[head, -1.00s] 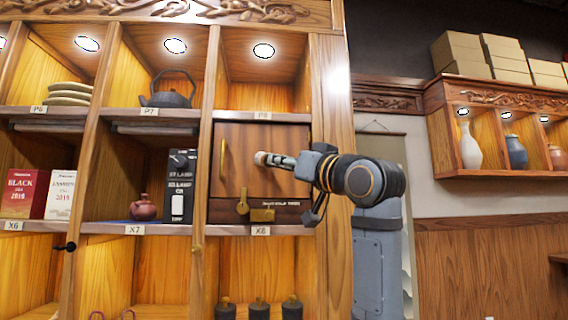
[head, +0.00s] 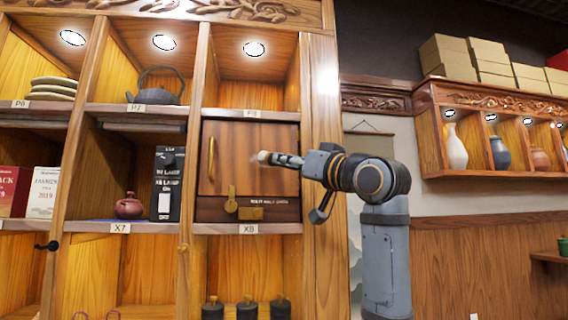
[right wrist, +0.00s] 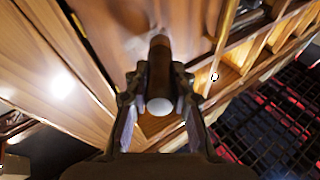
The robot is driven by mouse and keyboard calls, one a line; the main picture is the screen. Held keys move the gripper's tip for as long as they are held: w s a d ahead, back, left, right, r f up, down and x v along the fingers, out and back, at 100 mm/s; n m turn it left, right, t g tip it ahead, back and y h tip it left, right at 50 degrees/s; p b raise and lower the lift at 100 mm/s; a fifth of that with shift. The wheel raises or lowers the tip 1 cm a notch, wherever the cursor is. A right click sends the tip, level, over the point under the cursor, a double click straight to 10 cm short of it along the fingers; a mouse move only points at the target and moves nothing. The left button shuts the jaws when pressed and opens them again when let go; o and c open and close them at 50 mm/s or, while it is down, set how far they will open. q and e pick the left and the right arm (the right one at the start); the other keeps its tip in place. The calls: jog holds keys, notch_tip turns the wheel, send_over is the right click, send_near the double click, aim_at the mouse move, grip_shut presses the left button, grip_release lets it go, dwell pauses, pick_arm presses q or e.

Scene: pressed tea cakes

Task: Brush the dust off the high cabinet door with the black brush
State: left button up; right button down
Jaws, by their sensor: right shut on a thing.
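The high cabinet door (head: 230,165) is a brown wooden panel with a vertical brass handle (head: 211,158) on its left side. It is closed. My right gripper (head: 287,160) is in front of the door's right half, shut on the brush (head: 264,157), whose pale end shows past the fingers. In the right wrist view the brush (right wrist: 160,75) is a dark brown rod with a whitish end, between both fingers. Whether its far end touches the door is unclear. I cannot make out distinct dust on the door. My left gripper is out of view.
Below the door are a brass latch (head: 231,200) and a dark strip with lettering. The shelves to the left hold a black box (head: 168,185), a reddish teapot (head: 129,206) and a dark kettle (head: 157,88). A wooden post (head: 321,130) stands right of the door.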

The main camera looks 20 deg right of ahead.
aim_at(270, 161)
jog(key=shift+s+d, duration=0.1)
jog(key=shift+d, duration=0.5)
jog(key=shift+s+d, duration=0.7)
jog(key=shift+d, duration=2)
jog(key=a, duration=0.2)
jog(key=w+a, duration=0.1)
jog(key=a+p, duration=0.1)
jog(key=a, duration=0.1)
jog(key=shift+w+a+r, duration=0.1)
jog(key=shift+w+a, duration=0.4)
jog(key=shift+a, duration=0.5)
jog(key=shift+w+a+p, duration=0.15)
jog(key=shift+a+p, duration=0.3)
jog(key=shift+a, duration=0.2)
jog(key=shift+w+a, duration=0.15)
jog(key=shift+a, duration=0.4)
jog(key=shift+w+a, duration=0.15)
jog(key=shift+a, duration=0.35)
